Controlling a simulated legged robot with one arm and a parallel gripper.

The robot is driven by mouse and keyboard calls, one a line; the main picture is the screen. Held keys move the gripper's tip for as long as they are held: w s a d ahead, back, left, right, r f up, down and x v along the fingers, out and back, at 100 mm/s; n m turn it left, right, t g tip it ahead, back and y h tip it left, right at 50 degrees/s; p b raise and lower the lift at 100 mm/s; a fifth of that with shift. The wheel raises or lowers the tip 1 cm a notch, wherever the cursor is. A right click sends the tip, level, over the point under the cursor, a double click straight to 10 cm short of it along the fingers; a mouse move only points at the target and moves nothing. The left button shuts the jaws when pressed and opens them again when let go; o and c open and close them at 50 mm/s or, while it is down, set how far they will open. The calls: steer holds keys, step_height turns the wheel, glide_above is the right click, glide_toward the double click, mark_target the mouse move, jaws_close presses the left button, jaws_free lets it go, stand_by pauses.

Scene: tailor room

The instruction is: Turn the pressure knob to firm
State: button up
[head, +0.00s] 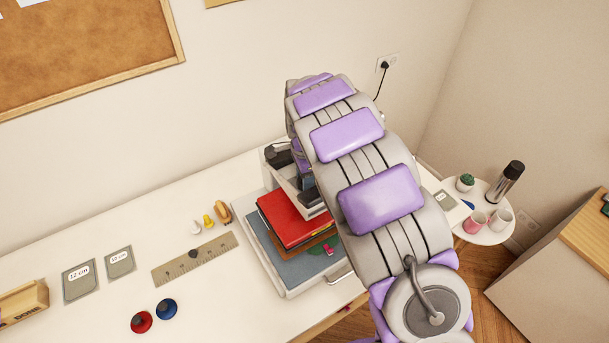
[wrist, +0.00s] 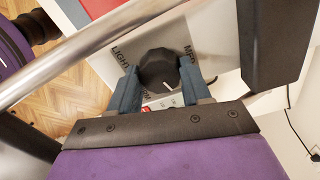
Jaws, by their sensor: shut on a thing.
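The pressure knob (wrist: 158,68) is dark and round, on a grey plate of the press. In the wrist view it sits between the two blue-grey fingers of my gripper (wrist: 158,88), which is shut on it. The plate reads LIGHT (wrist: 122,50) at the left and MED (wrist: 190,55) at the right. A third label (wrist: 147,92) below the knob is mostly hidden; only its end shows. A white mark on the knob points down in the picture. In the head view the press (head: 290,292) is partly behind my arm, and the knob cannot be made out.
A metal bar (wrist: 75,55) crosses close to my gripper. A ruler (head: 195,258), two cards and small knobbed pieces lie on the table at the left. A side table (head: 490,236) with cups and a flask stands at right.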

steer(key=m+p, duration=0.1)
steer(key=m, duration=0.3)
steer(key=shift+w+r+m, duration=0.1)
steer(key=shift+m, duration=0.2)
steer(key=m, duration=0.4)
steer(key=shift+m+p, duration=0.3)
steer(key=shift+p, duration=0.1)
steer(key=o, duration=1.1)
steer(key=shift+a+f, duration=0.1)
steer(key=shift+f, duration=0.1)
steer(key=shift+c, duration=0.2)
steer(key=shift+r, duration=0.1)
step_height(320, 180, up, 17)
steer(key=shift+r+b, duration=0.15)
steer(key=shift+b, duration=0.2)
